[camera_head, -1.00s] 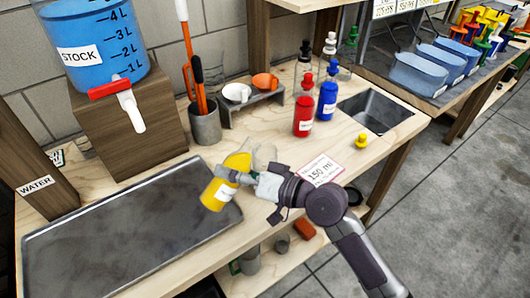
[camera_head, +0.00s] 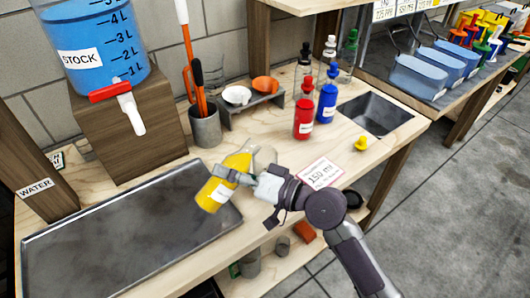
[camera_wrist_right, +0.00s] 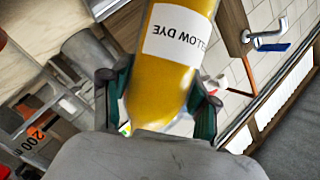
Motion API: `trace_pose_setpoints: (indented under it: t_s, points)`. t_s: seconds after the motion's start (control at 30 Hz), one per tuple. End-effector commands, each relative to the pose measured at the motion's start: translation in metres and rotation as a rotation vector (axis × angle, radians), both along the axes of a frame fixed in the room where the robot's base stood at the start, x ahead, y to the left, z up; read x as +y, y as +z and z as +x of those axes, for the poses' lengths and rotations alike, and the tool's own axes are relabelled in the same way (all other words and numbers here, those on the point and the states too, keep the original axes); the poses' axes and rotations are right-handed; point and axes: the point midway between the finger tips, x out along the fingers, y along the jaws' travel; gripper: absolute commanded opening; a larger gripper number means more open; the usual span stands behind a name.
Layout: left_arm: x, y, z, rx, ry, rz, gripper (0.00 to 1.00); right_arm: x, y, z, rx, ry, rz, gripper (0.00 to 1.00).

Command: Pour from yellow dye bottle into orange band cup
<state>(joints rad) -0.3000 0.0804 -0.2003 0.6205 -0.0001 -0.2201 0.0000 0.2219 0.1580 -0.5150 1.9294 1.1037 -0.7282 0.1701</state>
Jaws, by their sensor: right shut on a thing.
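The yellow dye bottle (camera_head: 217,194) is held tilted above the right end of the metal tray, its label facing outward. My right gripper (camera_head: 238,176) is shut on it. In the right wrist view the bottle (camera_wrist_right: 165,85) sits between the two fingers, with its label upside down. A clear, greyish vessel (camera_head: 264,155) shows just behind the bottle in the head view; I cannot tell if it is the orange band cup. An orange band marked 200 (camera_wrist_right: 36,137) shows at the left of the wrist view, apart from the bottle. My left gripper is not in view.
The metal tray (camera_head: 90,250) fills the left of the bench. A red bottle (camera_head: 304,118) and a blue bottle (camera_head: 327,100) stand behind and to the right. A yellow cap (camera_head: 361,142) lies near a sink (camera_head: 375,110). A 150 ml card (camera_head: 320,173) lies by my arm.

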Motion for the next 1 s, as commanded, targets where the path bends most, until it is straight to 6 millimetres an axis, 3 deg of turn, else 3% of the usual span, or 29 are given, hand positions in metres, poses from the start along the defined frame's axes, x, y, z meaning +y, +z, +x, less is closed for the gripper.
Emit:
trace_pose_setpoints:
  t_s: [1.0]
  points:
    - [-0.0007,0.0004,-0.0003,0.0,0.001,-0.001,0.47,0.0029,0.0104,-0.0021,0.07,0.0,0.091,0.08]
